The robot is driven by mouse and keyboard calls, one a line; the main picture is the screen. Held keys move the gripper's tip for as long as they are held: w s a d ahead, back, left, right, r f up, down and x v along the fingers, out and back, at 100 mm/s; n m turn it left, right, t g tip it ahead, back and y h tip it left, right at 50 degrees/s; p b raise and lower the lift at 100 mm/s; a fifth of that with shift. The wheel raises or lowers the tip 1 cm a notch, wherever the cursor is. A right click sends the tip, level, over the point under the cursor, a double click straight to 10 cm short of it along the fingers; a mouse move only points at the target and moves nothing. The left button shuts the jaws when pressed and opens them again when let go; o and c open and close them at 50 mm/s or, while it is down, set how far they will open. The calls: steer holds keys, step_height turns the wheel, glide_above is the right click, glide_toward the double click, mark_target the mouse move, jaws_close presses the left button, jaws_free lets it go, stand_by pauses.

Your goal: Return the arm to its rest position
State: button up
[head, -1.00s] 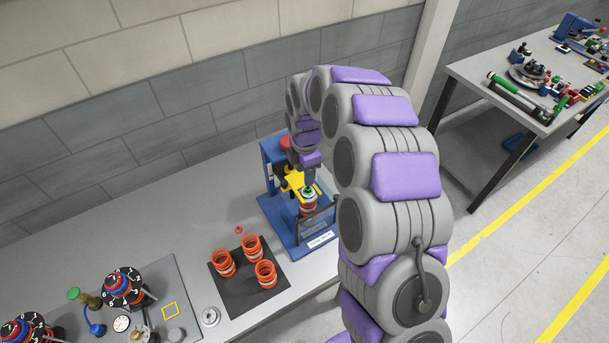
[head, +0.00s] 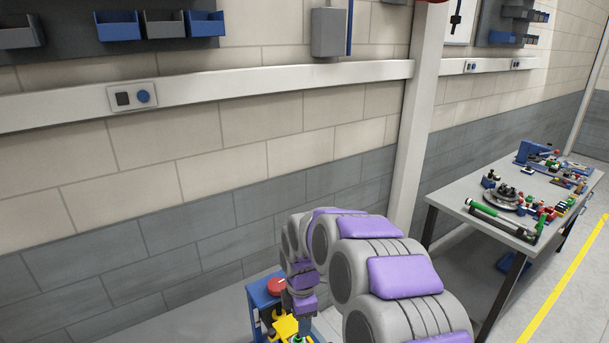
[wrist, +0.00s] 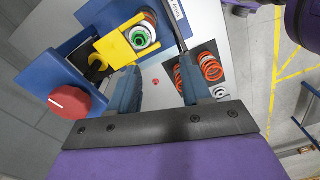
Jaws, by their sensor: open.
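My arm, grey with purple pads, reaches forward and bends down over the bench in the head view. My gripper (wrist: 158,85) shows in the wrist view with its two blue-grey fingers apart and nothing between them. In front of the fingers is a blue fixture (wrist: 98,14) with a yellow part (wrist: 118,46) and a red knob (wrist: 70,102). A green-and-white piece with orange around it (wrist: 141,37) sits at the yellow part. In the head view the fixture (head: 255,308) is partly hidden by my arm and cut by the lower edge; the fingertips are hidden there.
Orange ring-like coils (wrist: 210,66) rest on a dark mat to the right in the wrist view. A second table (head: 465,205) with several tools and parts stands at the right. A wall with a white pillar (head: 415,130) is behind. Blue bins (head: 205,23) hang at upper left.

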steer(key=s+d+f+m+b, duration=0.1)
steer(key=s+d+m+b, duration=0.3)
steer(key=s+m, duration=0.3)
steer(key=s+d+f+m+g+b, duration=0.1)
steer(key=s+d+m+b, duration=0.4)
steer(key=s, duration=1.2)
steer(key=s+d+f+m+b, duration=0.1)
steer(key=s+d+m+b, duration=0.3)
steer(key=s+m, duration=0.5)
steer(key=s+d, duration=0.2)
steer(key=s, duration=0.1)
steer(key=shift+s+d+f+g, duration=0.15)
steer(key=shift+s+d+g, duration=0.05)
steer(key=shift+g, duration=0.1)
